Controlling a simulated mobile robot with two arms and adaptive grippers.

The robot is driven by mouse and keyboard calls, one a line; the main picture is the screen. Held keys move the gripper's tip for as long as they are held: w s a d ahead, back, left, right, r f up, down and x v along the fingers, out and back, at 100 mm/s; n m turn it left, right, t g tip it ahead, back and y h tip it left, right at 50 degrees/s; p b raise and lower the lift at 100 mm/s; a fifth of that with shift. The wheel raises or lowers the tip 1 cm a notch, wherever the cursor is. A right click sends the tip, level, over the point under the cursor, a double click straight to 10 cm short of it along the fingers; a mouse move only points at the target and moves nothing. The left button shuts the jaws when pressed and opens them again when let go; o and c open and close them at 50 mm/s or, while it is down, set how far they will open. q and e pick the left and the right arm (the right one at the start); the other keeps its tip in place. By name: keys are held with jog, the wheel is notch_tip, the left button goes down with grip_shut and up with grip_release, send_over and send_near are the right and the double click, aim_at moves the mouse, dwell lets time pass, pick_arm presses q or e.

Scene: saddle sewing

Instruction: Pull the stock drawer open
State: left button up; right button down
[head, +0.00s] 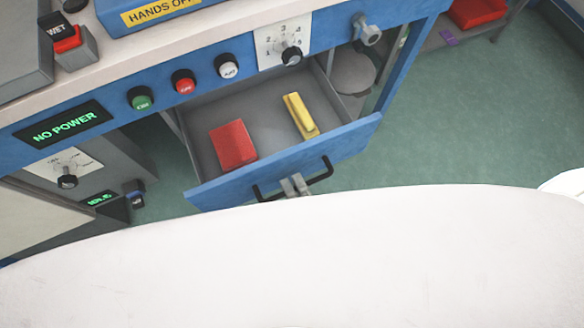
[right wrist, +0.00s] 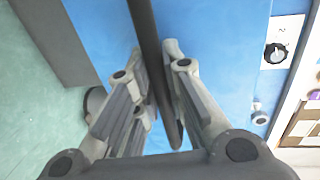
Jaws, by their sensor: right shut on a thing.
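The stock drawer (head: 345,145) is pulled out from the blue bench, with its grey inside showing. A red block (head: 233,146) and a yellow block (head: 300,115) lie in it. The black bar handle (head: 321,173) is on its blue front. My right gripper (head: 294,185) is at the middle of the handle, shut on it. In the right wrist view the fingers (right wrist: 158,95) sit on both sides of the dark handle bar (right wrist: 150,50), against the blue drawer front (right wrist: 220,60). My left gripper is not in view.
The bench front has green, red and white buttons (head: 183,82), a numbered dial (head: 291,54) and a NO POWER display (head: 63,128). A shelf with a red bin (head: 476,11) stands at the top right. Green floor (head: 470,120) is clear to the right.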

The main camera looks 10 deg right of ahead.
dwell(0.3)
jog(key=c, duration=1.5)
grip_release()
jog(key=v, duration=1.2)
jog(key=shift+f, duration=0.1)
